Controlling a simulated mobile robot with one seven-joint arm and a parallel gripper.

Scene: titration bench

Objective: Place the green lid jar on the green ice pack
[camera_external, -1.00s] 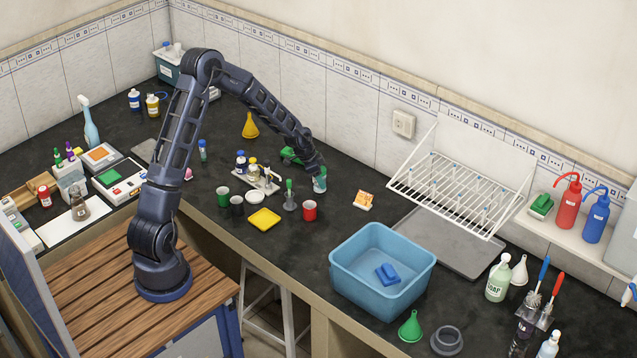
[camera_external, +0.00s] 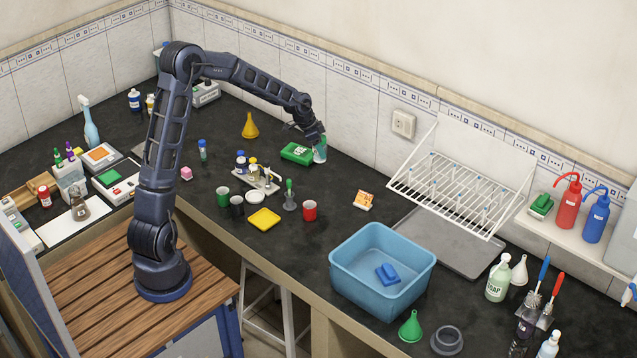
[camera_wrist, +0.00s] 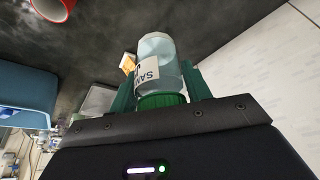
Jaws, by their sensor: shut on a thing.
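My gripper (camera_external: 317,140) is shut on the green lid jar (camera_external: 320,153), a clear jar with pale contents, near the back wall. In the wrist view the jar (camera_wrist: 158,62) points away from my gripper (camera_wrist: 160,98), with its green lid between the green fingers and a white label on its side. In the external view the jar appears upright; whether it clears the bench is hard to tell. The green ice pack (camera_external: 297,153) lies flat on the bench just left of the jar. The ice pack is not visible in the wrist view.
A yellow funnel (camera_external: 250,126) stands left of the ice pack. The blue basin (camera_external: 345,270) is farther right. Bare bench surrounds the jar on the right.

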